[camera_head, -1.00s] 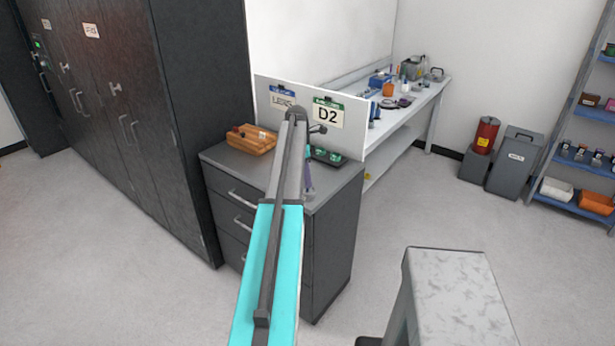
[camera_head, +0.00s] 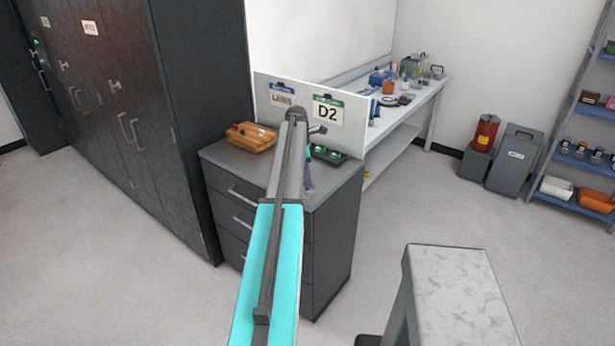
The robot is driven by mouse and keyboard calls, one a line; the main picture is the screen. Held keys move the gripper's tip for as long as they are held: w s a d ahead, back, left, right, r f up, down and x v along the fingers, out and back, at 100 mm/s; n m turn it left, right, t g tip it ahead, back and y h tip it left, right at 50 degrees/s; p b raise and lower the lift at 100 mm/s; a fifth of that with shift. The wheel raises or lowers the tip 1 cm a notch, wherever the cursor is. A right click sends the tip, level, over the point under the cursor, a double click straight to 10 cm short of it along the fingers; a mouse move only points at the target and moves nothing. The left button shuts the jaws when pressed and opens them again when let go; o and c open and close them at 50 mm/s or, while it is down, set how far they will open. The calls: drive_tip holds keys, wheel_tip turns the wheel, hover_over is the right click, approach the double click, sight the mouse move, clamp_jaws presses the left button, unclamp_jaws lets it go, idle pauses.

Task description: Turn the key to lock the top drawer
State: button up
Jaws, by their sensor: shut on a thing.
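The grey drawer cabinet (camera_head: 331,245) stands in the middle of the view. Its top drawer (camera_head: 222,181), with a bar handle, looks closed flush with the drawers below. My grey and cyan arm reaches up across the cabinet front and hides the right part of the drawers. A small part of my gripper (camera_head: 309,181) shows just right of the arm, low over the cabinet top near its front edge. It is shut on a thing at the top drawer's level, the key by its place. The key and its lock are hidden behind my arm, so the key's angle cannot be seen.
On the cabinet top are an orange-brown wooden box (camera_head: 252,137) and a dark tray (camera_head: 331,158) with green items. Tall dark cabinets (camera_head: 190,130) flank the left. A pale stand (camera_head: 455,280) is at front right; floor around is clear.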

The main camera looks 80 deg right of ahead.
drive_tip(key=shift+f, duration=0.45)
idle(0.3)
drive_tip(key=shift+n, duration=0.3)
